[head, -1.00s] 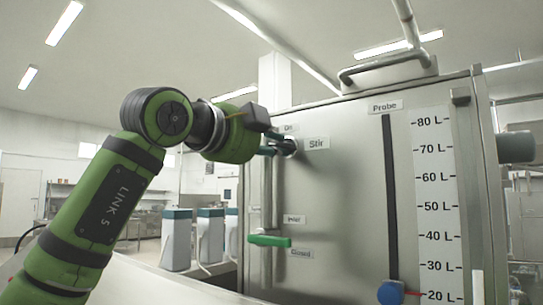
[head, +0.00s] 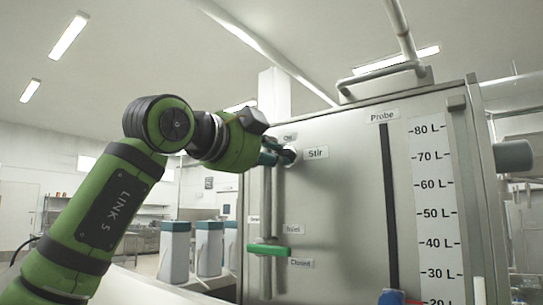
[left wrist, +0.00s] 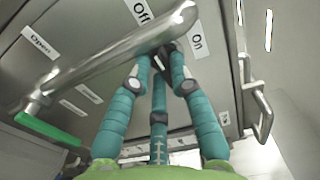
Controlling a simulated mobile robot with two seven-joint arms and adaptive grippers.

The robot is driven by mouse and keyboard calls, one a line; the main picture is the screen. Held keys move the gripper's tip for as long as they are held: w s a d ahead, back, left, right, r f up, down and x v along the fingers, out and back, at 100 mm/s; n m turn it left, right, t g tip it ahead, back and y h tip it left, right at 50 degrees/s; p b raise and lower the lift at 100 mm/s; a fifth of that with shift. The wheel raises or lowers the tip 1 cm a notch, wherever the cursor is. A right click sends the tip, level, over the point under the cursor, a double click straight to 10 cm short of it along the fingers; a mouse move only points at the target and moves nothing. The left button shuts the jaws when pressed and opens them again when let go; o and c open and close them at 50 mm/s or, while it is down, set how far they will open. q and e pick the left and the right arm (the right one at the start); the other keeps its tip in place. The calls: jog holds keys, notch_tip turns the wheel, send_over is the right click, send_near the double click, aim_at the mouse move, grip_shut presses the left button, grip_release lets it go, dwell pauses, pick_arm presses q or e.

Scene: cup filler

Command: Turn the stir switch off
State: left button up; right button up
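The stir switch (head: 290,155) is a small dark knob on a round light base on the tank's steel front, left of the "Stir" label (head: 315,153). My left gripper (head: 276,154) is at the switch, its teal fingers reaching it from the left. In the left wrist view, the gripper's fingertips (left wrist: 161,60) come together around the dark switch, which they mostly hide. There the "Off" label (left wrist: 141,10) is up and left of the fingertips and the "On" label (left wrist: 197,41) up and right. My right gripper is not in view.
A vertical steel pipe (head: 266,205) runs close below the gripper and crosses the left wrist view diagonally (left wrist: 105,55). A green valve handle (head: 269,250) is lower on it. A probe slot with a blue knob (head: 391,297) and a litre scale (head: 436,205) are to the right.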

pick_arm(q)
jog(key=shift+o, duration=1.2)
jog(key=v, duration=1.2)
